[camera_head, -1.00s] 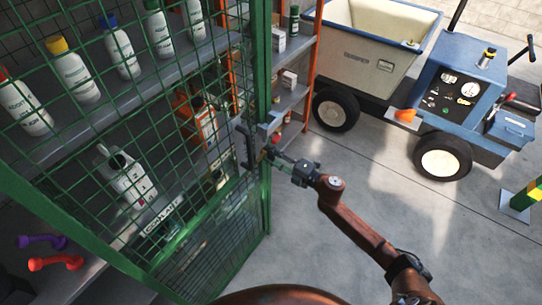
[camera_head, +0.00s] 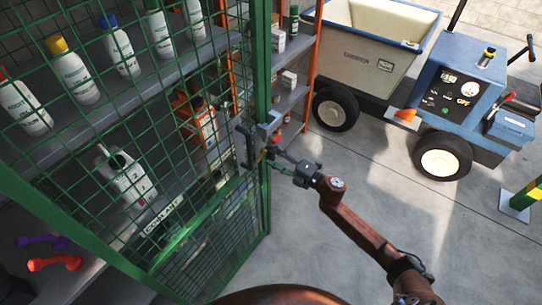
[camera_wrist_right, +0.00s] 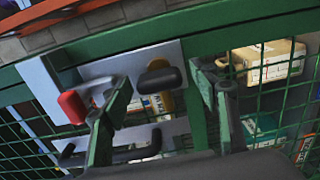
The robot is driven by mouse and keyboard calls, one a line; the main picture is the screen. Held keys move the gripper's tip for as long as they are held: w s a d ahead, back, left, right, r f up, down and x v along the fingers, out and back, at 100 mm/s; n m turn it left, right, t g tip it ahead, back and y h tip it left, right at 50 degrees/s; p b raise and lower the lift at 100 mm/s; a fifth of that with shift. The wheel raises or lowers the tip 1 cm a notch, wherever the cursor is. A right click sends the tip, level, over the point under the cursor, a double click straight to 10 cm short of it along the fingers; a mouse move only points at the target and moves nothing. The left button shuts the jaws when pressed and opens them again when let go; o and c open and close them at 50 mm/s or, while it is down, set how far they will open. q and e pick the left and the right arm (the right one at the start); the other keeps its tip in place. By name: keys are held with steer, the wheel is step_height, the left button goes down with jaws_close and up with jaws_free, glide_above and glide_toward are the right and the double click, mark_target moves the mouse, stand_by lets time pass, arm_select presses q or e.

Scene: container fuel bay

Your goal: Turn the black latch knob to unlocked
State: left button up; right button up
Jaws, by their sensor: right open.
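The black latch knob (camera_wrist_right: 160,78) is on a light grey latch plate (camera_wrist_right: 112,72) on the green cage door frame, in the right wrist view. My right gripper (camera_wrist_right: 160,88) is open. Its two fingers stand either side of the knob, with gaps visible, and I cannot tell whether either touches it. In the head view my right gripper (camera_head: 274,158) is at the door's edge beside the latch plate (camera_head: 269,130), and the knob is hard to make out there. My left gripper is not in view.
A red-tipped lever (camera_wrist_right: 72,107) sits left of the knob, and a black door handle (camera_head: 246,148) is close by. The green mesh door (camera_head: 264,200) fronts shelves of bottles. A blue cart (camera_head: 455,85) stands at the right; the floor between is clear.

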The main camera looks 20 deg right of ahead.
steer(key=v, duration=1.1)
steer(key=shift+s, duration=0.15)
steer(key=shift+d+f, duration=0.1)
steer(key=shift+d, duration=0.05)
